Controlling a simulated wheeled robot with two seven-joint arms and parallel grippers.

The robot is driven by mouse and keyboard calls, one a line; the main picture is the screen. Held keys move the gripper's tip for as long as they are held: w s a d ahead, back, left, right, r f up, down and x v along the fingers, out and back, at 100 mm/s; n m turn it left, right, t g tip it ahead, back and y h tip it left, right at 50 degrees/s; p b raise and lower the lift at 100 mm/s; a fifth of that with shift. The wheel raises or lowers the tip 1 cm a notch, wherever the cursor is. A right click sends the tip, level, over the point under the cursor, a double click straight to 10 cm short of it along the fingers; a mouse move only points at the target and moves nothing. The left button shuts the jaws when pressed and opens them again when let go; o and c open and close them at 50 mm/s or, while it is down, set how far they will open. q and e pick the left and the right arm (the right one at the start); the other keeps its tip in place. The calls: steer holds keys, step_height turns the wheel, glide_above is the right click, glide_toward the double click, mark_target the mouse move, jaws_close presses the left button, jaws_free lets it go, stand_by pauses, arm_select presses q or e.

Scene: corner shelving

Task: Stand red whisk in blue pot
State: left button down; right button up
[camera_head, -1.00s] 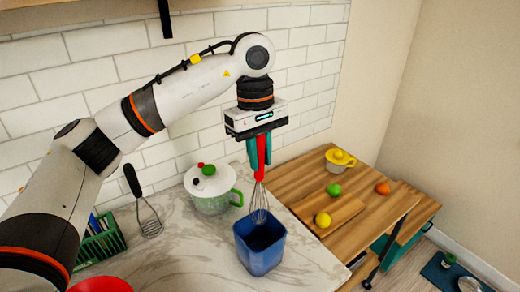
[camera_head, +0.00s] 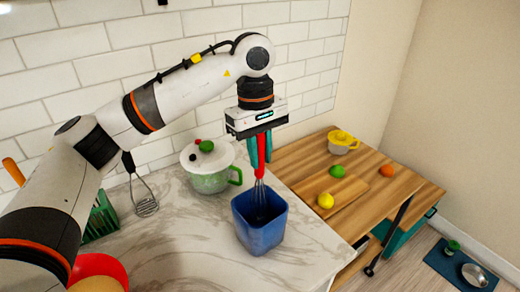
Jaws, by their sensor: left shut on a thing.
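The red whisk (camera_head: 260,172) hangs upright from my left gripper (camera_head: 261,150), which is shut on its red handle. Its wire end reaches down inside the opening of the blue pot (camera_head: 258,238), below the rim. The pot is a square, open blue container standing on the marble counter. Whether the wires touch the pot's floor is hidden by its front wall. My right gripper is not in view.
A white-lidded green pot (camera_head: 208,168) stands behind and left of the blue pot. A wooden table (camera_head: 372,185) with fruit and a board stands right.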

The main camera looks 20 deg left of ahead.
arm_select(q)
steer(key=shift+f, duration=0.6)
steer(key=c, duration=1.2)
jaws_free()
steer(key=r, duration=0.8)
steer(key=a+r, duration=0.1)
steer(key=r, duration=0.3)
steer(key=shift+w+b, duration=0.35)
steer(key=shift+w, duration=0.05)
